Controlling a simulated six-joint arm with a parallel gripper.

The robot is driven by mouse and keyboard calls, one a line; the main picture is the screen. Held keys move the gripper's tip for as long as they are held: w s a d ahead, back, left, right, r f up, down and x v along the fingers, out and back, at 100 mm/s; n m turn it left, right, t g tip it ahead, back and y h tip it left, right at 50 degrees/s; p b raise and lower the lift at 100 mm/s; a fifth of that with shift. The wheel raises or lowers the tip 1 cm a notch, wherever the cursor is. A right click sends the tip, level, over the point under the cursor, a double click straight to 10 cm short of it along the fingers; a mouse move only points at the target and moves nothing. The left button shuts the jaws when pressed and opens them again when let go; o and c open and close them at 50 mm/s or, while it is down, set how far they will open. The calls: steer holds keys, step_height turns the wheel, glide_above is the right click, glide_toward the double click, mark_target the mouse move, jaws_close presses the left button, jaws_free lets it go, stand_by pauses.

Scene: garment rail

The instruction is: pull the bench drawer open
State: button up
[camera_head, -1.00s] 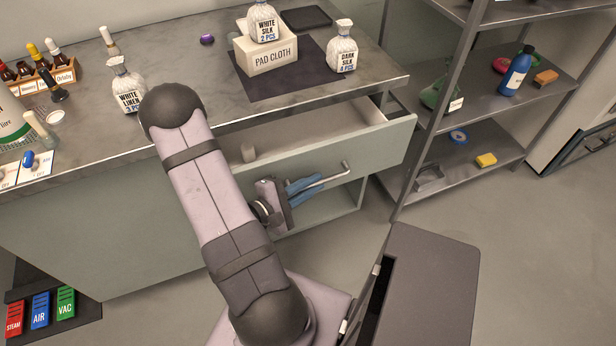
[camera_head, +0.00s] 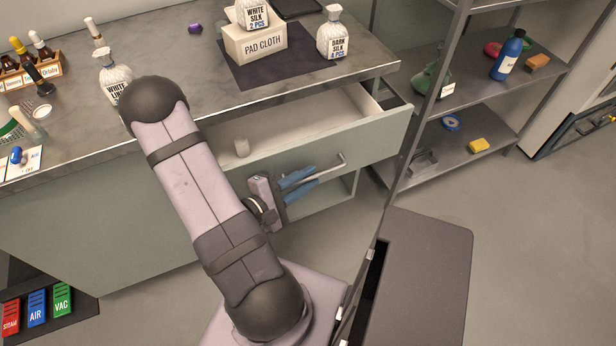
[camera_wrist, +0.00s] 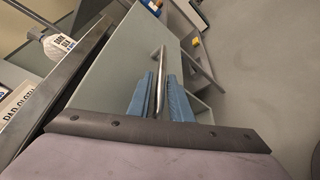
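The bench drawer (camera_head: 330,143) stands well out from under the worktop, its grey-green front facing me and its pale inside showing. Its bar handle (camera_head: 335,166) is on the front; in the wrist view, the handle (camera_wrist: 160,62) runs between the two blue fingers. In the wrist view, my gripper (camera_wrist: 159,90) partly hides the handle's near end. My arm covers the left part of the drawer front.
Bottles and a pad cloth box (camera_head: 255,45) stand on the worktop (camera_head: 205,75). A metal shelf rack (camera_head: 440,125) stands close to the drawer's right end. Floor to the right is clear.

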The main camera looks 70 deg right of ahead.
steer(key=shift+v, duration=3.4)
steer(key=shift+c, duration=0.4)
jaws_close()
steer(key=s+d+r+m+g+y+p, duration=0.2)
steer(key=s+r+m+g+y+p, duration=0.2)
steer(key=r+m+g+y+p, duration=0.6)
steer(key=w+d+r+t+y, duration=0.1)
steer(key=w+d+t+y, duration=0.1)
steer(key=d+t, duration=0.2)
steer(key=w+d+r+t+y, duration=0.2)
steer(key=w+d+t, duration=0.1)
steer(key=d+t, duration=0.2)
steer(key=w+d+r+t+y, duration=0.2)
steer(key=w+d+t+y, duration=0.1)
steer(key=d+t, duration=0.1)
steer(key=shift+w+d+r+t+p, duration=0.1)
steer(key=shift+w+d+t+p, duration=0.1)
steer(key=shift+t+p, duration=0.1)
